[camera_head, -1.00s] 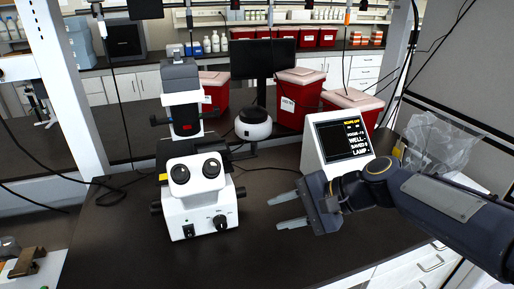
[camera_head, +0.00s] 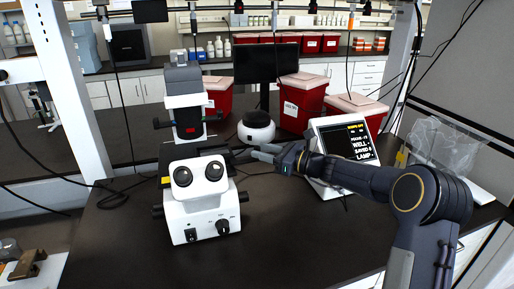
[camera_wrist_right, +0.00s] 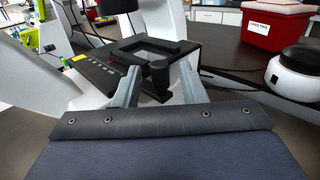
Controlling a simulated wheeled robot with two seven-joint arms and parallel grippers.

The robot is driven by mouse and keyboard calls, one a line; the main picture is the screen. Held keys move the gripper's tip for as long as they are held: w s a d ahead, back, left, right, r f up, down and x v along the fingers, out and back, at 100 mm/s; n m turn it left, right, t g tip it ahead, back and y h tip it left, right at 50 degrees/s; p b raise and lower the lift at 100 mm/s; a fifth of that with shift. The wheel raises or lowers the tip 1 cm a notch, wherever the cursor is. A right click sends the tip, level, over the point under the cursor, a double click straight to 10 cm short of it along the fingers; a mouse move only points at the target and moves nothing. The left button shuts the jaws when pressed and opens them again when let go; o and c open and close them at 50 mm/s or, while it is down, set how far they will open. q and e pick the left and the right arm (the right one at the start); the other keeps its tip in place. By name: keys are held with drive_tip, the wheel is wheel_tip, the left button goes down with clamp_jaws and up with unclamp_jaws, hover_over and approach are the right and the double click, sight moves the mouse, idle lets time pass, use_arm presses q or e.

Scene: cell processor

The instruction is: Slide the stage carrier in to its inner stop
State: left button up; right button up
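The stage carrier (camera_wrist_right: 188,48) is a black frame with a rectangular opening, on the microscope's stage in the right wrist view. A black upright knob (camera_wrist_right: 159,74) stands at its near corner. My right gripper (camera_wrist_right: 160,82) is open, with a finger on each side of the knob and visible gaps. In the head view, my right gripper (camera_head: 262,152) is at the right side of the white microscope (camera_head: 203,205), by its dark stage (camera_head: 172,155). The carrier's inner stop cannot be made out. My left gripper is not in view.
A display unit (camera_head: 343,155) stands right of the microscope, behind my right arm. A white round device (camera_head: 256,127) and a dark monitor (camera_head: 266,65) are behind. Red bins (camera_head: 302,104) line the back. Cables lie at left.

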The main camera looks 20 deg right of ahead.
drive_tip(key=shift+x, duration=1.25)
clamp_jaws()
